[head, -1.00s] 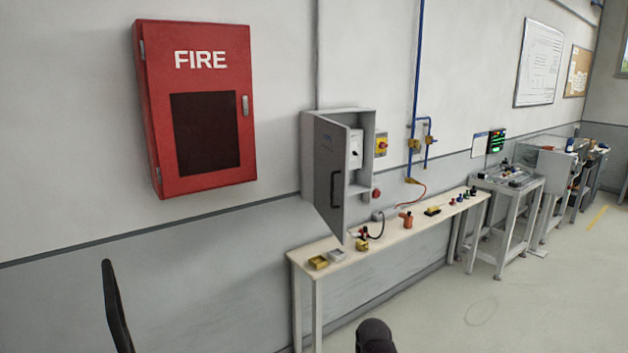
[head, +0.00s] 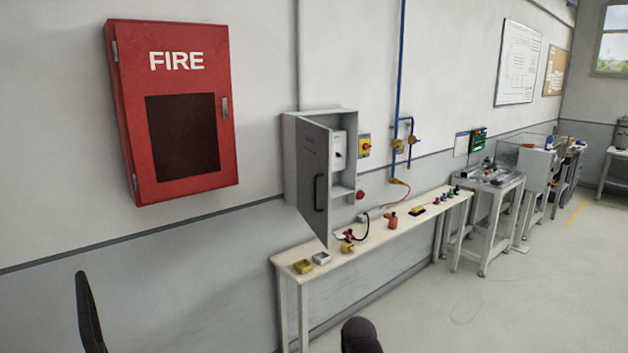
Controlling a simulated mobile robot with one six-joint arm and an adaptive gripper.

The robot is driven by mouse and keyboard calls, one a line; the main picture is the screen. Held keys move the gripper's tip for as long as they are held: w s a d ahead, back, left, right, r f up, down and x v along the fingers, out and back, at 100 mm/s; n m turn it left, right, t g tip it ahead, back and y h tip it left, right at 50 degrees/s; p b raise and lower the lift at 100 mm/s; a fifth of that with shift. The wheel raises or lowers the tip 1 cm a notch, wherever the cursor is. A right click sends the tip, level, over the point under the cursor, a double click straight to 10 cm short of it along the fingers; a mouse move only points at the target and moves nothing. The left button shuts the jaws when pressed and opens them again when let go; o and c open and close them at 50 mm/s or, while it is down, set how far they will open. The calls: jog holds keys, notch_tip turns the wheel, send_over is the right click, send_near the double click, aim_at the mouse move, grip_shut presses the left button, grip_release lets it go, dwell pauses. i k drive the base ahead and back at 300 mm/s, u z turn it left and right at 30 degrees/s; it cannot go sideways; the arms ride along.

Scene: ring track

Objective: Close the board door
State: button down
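The board is a grey wall cabinet (head: 343,190) fixed to the wall in the middle of the head view. Its grey door (head: 314,185) is hinged on the left and stands open, swung out from the wall. A dark vertical handle (head: 319,192) is on the door's outer face. Through the gap a white device (head: 338,155) with a small black knob shows inside. The door hides the left part of the interior.
A narrow bench (head: 370,243) with small boxes and fittings runs along the wall below the board. A red fire cabinet (head: 178,110) hangs to the left. Work tables (head: 490,185) stand farther right.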

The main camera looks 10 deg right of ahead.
aim_at(314, 140)
jog(key=i, duration=0.9)
jog(key=u, duration=0.05)
